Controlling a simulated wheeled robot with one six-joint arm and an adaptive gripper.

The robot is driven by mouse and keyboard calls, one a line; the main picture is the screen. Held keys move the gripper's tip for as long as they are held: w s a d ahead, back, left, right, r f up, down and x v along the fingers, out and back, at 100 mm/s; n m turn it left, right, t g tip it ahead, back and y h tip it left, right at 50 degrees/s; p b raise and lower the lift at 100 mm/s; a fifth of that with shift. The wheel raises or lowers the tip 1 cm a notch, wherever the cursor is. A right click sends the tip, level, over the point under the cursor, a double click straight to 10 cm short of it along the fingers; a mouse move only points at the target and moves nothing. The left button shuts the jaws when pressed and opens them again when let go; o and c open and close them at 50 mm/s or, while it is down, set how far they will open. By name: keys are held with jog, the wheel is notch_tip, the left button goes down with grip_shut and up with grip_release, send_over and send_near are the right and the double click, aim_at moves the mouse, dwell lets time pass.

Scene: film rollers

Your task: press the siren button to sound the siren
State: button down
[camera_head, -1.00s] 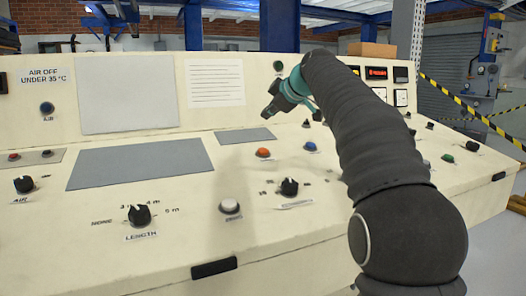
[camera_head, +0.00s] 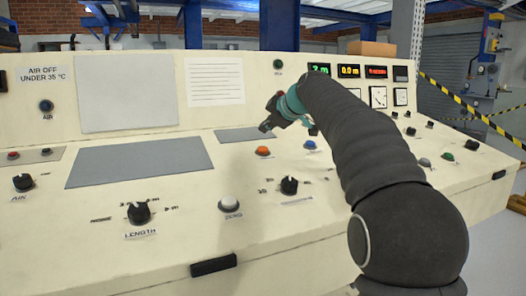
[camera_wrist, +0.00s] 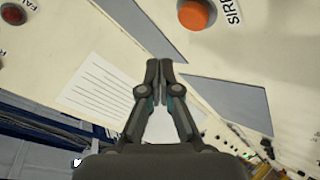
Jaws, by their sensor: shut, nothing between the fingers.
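The siren button is an orange round push button (camera_wrist: 196,13) at the top of the wrist view, beside a partly cut-off label reading "SIR". It also shows in the head view as an orange button (camera_head: 263,151) on the sloping cream console. My gripper (camera_head: 266,127) is shut and empty. It hangs above the console, just above the orange button in the head picture and apart from it. In the wrist view the closed fingertips (camera_wrist: 158,67) lie below and left of the button.
A blue button (camera_head: 310,145) sits right of the orange one. A white button (camera_head: 230,203), black knobs (camera_head: 139,213) and (camera_head: 289,186) are nearer. A red button (camera_wrist: 12,14) labelled "FAU" shows in the wrist view. The upright panel (camera_head: 300,90) stands behind my gripper.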

aim_at(265, 150)
jog(key=shift+w+a+f+b, duration=0.1)
jog(key=shift+w+f+b, duration=0.1)
jog(key=shift+f+b, duration=0.55)
jog(key=shift+w+f+b, duration=0.2)
jog(key=shift+f+b, duration=0.1)
jog(key=shift+f, duration=0.8)
jog(key=shift+f, duration=0.1)
jog(key=shift+w+f+b, duration=0.1)
jog(key=shift+f+b, duration=0.15)
jog(key=shift+b, duration=0.15)
jog(key=shift+w+f+b, duration=0.1)
jog(key=shift+f+b, duration=0.3)
jog(key=shift+f, duration=0.15)
dwell(0.9)
jog(key=shift+r, duration=0.1)
jog(key=shift+s+r+p, duration=0.2)
jog(key=shift+r+p, duration=0.3)
jog(key=shift+r, duration=0.3)
jog(key=shift+r, duration=0.1)
jog(key=r+p, duration=0.1)
jog(key=r, duration=0.1)
jog(key=s+r+p, duration=0.1)
jog(key=r+p, duration=0.1)
jog(key=shift+d+r, duration=0.2)
jog(key=shift+r, duration=0.15)
